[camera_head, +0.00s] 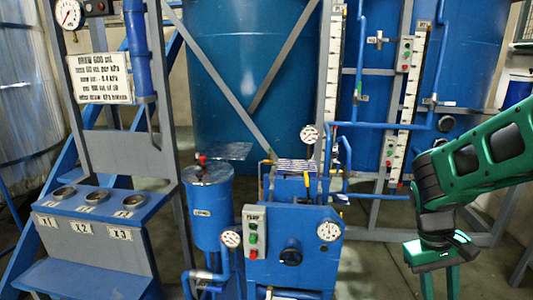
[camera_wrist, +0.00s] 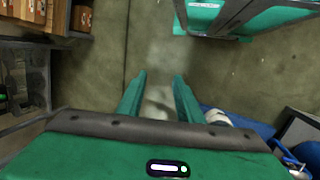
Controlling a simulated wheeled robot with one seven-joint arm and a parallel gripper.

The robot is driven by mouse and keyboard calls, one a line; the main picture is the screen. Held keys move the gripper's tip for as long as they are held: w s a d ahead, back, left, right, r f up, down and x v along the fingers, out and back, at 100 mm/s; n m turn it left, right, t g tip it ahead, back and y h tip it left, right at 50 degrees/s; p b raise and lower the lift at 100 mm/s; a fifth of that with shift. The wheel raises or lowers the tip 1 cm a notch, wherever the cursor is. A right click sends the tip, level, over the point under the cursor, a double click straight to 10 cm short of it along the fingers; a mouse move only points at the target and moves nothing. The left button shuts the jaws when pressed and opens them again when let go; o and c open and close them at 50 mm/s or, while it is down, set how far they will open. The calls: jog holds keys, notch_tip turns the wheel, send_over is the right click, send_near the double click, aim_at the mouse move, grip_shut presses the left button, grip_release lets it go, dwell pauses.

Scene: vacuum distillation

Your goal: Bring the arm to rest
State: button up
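My gripper (camera_head: 438,282) is at the lower right of the head view, at the end of my green and black arm, pointing down. Its fingertips run out of the bottom of that view. In the wrist view my gripper (camera_wrist: 160,80) shows two green fingers standing apart with bare concrete floor between them. It is open and holds nothing. No object touches it.
A blue pump unit (camera_head: 290,245) with gauges and a pump switch box (camera_head: 254,232) stands left of my gripper. A blue stand (camera_head: 88,205) with several cups is at the left. Large blue tanks (camera_head: 245,85) stand behind. The wrist view shows brown boxes (camera_wrist: 30,10) on a shelf.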

jog(key=s+d+r+m+t+y, duration=0.1)
jog(key=s+r+m, duration=0.2)
jog(key=s, duration=0.3)
jog(key=s+d+r+m+t+y, duration=0.1)
jog(key=s+r+m+y, duration=0.1)
jog(key=s, duration=0.4)
jog(key=shift+s+r+m, duration=0.4)
jog(key=shift+r, duration=0.35)
jog(key=shift+w+f, duration=0.25)
jog(key=shift+w, duration=0.35)
jog(key=shift+d, duration=0.1)
jog(key=shift+c, duration=0.2)
